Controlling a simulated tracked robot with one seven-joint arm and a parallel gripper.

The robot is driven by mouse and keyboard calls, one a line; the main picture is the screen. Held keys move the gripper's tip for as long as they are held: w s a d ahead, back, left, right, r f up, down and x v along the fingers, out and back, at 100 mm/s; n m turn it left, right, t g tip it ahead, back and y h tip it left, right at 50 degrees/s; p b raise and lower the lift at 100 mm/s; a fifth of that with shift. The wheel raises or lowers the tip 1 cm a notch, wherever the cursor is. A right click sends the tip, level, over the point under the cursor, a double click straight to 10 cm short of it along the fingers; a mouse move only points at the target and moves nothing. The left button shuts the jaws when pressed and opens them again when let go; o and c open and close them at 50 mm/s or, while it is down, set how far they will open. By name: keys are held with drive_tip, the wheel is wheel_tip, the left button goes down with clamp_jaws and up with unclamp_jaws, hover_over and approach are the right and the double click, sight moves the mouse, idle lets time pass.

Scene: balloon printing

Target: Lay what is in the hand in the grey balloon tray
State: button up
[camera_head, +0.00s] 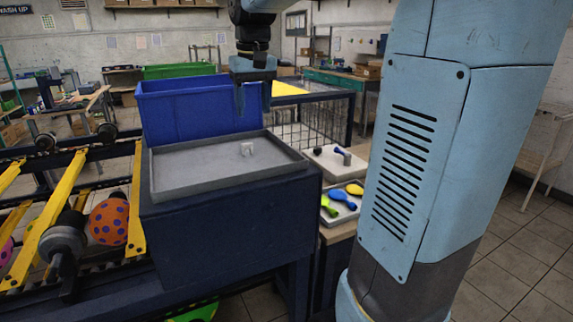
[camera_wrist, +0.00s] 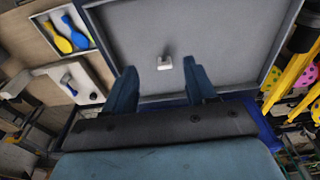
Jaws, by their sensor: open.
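My gripper (camera_head: 253,104) is open and hangs above the back part of a large shallow grey tray (camera_head: 185,184). Nothing shows between its fingers. A smaller pale tray (camera_head: 336,216) at the right holds yellow, blue and green balloons.
The grey tray sits on a dark blue stand (camera_head: 235,220). A blue bin (camera_head: 185,112) stands right behind it. Another pale tray (camera_head: 322,152) holds a blue-and-grey tool and a black piece. At left are yellow rails (camera_head: 50,220) and an orange spotted balloon (camera_head: 109,222).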

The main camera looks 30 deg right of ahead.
drive_tip(key=s+f+t, duration=0.2)
drive_tip(key=s+f, duration=0.2)
drive_tip(key=s, duration=0.6)
drive_tip(key=s+f+t, duration=0.2)
drive_tip(key=s+f, duration=0.2)
drive_tip(key=s, duration=0.6)
drive_tip(key=shift+s+a+f, duration=0.15)
drive_tip(key=shift+s+f, duration=0.2)
drive_tip(key=shift+s, duration=0.05)
